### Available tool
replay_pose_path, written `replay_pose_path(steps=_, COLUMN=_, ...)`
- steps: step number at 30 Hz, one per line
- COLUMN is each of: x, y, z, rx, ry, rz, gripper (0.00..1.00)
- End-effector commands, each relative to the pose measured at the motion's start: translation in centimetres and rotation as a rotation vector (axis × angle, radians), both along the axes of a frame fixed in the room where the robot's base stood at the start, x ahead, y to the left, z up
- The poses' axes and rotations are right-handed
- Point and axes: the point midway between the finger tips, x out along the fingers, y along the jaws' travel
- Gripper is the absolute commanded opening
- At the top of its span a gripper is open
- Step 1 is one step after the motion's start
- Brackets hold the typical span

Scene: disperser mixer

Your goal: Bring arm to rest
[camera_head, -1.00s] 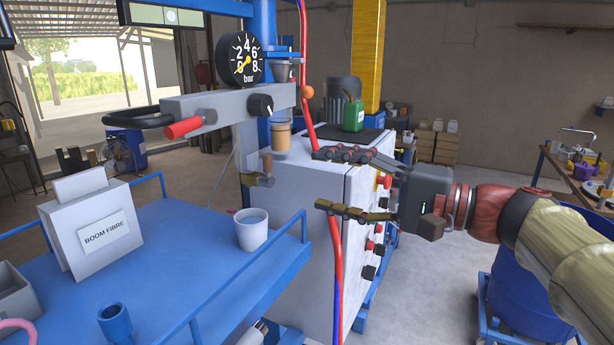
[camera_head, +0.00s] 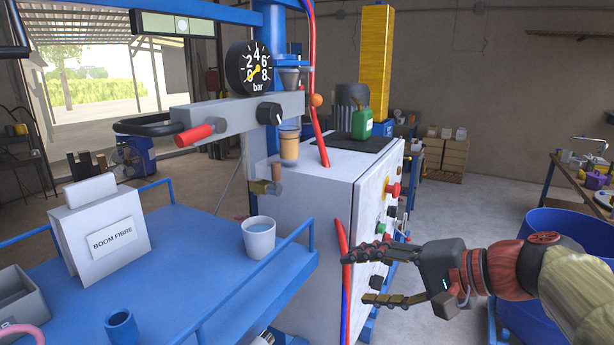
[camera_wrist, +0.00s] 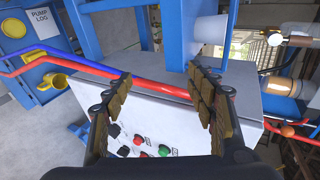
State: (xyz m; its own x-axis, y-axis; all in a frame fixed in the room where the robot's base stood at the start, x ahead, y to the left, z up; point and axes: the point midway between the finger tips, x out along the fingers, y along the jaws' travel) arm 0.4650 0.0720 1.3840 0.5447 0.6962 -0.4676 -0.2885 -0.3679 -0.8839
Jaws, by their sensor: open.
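My gripper (camera_head: 362,275) is open and empty, in front of the white machine cabinet (camera_head: 290,215) on its right side in the head view. Its two fingers point left, apart from each other, close to the red and blue hoses. In the wrist view my gripper (camera_wrist: 160,115) shows its two fingers spread, with the cabinet's panel of knobs and buttons (camera_wrist: 140,140) beyond and between them. My arm reaches in from the right edge of the head view.
A blue cart (camera_head: 195,240) at left holds a BOOM FIBRE box (camera_head: 100,240) and a white cup (camera_head: 258,238). A red hose (camera_head: 317,110) runs down by the cabinet. A blue drum (camera_head: 560,225) stands at right. Open floor lies beyond the cabinet's right side.

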Motion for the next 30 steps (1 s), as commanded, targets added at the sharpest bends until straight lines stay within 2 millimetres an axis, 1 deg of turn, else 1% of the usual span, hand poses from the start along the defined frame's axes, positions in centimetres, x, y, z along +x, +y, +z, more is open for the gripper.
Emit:
replay_pose_path(steps=1, x=-1.4, y=-0.5, z=-2.7, rx=-0.094, ry=0.036, rz=0.001, gripper=0.57)
replay_pose_path(steps=3, x=-3.4, y=-1.6, z=-6.4, rx=-0.233, ry=0.077, rz=0.008, gripper=0.57)
replay_pose_path(steps=5, x=-5.2, y=-2.6, z=-9.1, rx=-0.353, ry=0.103, rz=0.023, gripper=0.57)
replay_pose_path(steps=6, x=-6.5, y=-3.4, z=-10.7, rx=-0.436, ry=0.116, rz=0.034, gripper=0.57)
replay_pose_path(steps=9, x=-9.4, y=-5.4, z=-14.0, rx=-0.637, ry=0.127, rz=0.077, gripper=0.57)
replay_pose_path(steps=12, x=-11.9, y=-7.3, z=-16.2, rx=-0.822, ry=0.113, rz=0.130, gripper=0.57)
replay_pose_path(steps=16, x=-14.5, y=-9.1, z=-17.7, rx=-1.024, ry=0.066, rz=0.207, gripper=0.57)
replay_pose_path(steps=18, x=-15.7, y=-9.4, z=-18.1, rx=-1.107, ry=0.029, rz=0.253, gripper=0.57)
replay_pose_path(steps=20, x=-16.4, y=-9.2, z=-18.1, rx=-1.144, ry=0.003, rz=0.283, gripper=0.57)
replay_pose_path(steps=22, x=-16.8, y=-8.4, z=-17.8, rx=-1.150, ry=-0.028, rz=0.300, gripper=0.57)
replay_pose_path(steps=25, x=-16.8, y=-7.6, z=-17.2, rx=-1.152, ry=-0.064, rz=0.313, gripper=0.57)
replay_pose_path(steps=30, x=-16.8, y=-7.2, z=-17.1, rx=-1.151, ry=-0.073, rz=0.326, gripper=0.57)
